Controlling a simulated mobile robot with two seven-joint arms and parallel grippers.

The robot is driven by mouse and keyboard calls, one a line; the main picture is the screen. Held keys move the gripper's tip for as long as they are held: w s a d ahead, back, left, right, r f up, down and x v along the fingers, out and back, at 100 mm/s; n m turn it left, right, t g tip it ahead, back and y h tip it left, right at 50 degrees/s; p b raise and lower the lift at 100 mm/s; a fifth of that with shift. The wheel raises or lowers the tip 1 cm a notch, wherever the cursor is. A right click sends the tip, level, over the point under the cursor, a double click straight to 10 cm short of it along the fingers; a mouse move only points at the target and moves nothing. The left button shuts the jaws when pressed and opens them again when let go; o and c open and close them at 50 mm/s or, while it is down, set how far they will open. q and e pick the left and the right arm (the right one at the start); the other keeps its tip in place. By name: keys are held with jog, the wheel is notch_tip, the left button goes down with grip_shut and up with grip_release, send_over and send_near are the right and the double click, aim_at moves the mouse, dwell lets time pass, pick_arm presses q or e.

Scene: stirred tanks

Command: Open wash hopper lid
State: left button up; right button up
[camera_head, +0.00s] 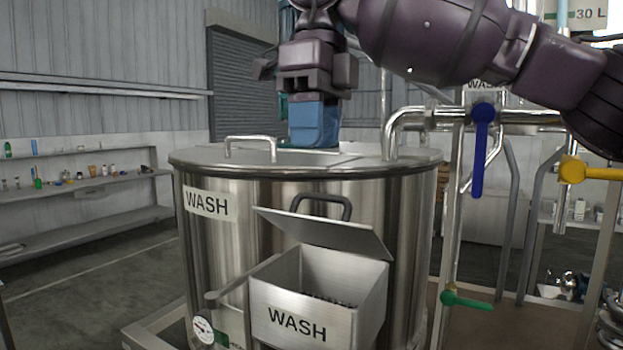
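The wash hopper (305,315) is a steel box labelled WASH on the front of the large tank. Its lid (325,233) is a steel plate with a dark handle (322,204). The lid is tilted up, with a clear gap over the box, and the dark inside shows. My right gripper (307,88) points down above the tank top, higher than the lid and apart from it. A blue thing (313,122) shows directly below its fingers. I cannot tell whether the fingers hold it. My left gripper is not in view.
The tank (208,250) has a handle (250,142) on its top. Pipes with a blue valve lever (480,150), a yellow one (573,170) and a green one (465,300) stand at the right. Shelves (85,215) line the left wall. Floor at the left is clear.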

aim_at(330, 221)
jog(key=shift+s+a+f, duration=0.1)
jog(key=shift+f, duration=1.45)
jog(key=shift+s+a+f, duration=0.1)
jog(key=shift+f, duration=1.45)
jog(key=shift+c, duration=0.3)
grip_shut()
